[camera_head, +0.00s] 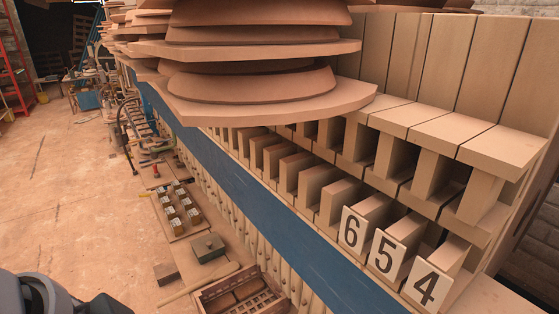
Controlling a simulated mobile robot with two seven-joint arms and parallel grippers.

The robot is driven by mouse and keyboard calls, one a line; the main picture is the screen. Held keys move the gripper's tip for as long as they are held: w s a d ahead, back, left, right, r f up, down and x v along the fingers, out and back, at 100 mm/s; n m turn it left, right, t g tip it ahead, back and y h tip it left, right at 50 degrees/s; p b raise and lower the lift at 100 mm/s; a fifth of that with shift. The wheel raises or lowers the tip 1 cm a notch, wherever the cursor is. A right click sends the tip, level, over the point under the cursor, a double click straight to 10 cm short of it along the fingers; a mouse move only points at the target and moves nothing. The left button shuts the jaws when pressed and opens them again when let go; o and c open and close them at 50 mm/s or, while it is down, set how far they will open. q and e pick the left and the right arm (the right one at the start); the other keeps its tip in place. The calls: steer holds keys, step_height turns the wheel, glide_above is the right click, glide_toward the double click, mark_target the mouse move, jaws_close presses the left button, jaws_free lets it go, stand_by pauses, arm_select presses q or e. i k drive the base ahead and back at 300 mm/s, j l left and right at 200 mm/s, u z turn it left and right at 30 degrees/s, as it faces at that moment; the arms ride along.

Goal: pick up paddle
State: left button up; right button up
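A long, thin, tan piece that looks like the paddle (200,284) lies slantwise on the floor-coloured surface at the lower middle. Its wider end is at the upper right, close to a brown crate. Its narrow end points to the lower left. Grey and black rounded parts at the bottom left corner look like my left arm, well left of the paddle and apart from it. No fingertips of the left gripper show. My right arm and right gripper are not in view.
The brown slatted crate (240,293) is right of the paddle. A dark green block (208,247) and a small brown block (166,273) lie near. A tray of several small blocks (176,209) is behind. The press with its blue rail (262,200) fills the right. The left floor is clear.

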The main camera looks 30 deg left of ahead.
mark_target(226, 270)
steer(key=u, duration=1.65)
steer(key=z, duration=1.95)
steer(key=k+l, duration=0.15)
steer(key=k, duration=0.4)
steer(key=u, duration=1.75)
steer(key=i+j, duration=1.5)
steer(key=j, duration=0.2)
steer(key=k+j+u, duration=0.05)
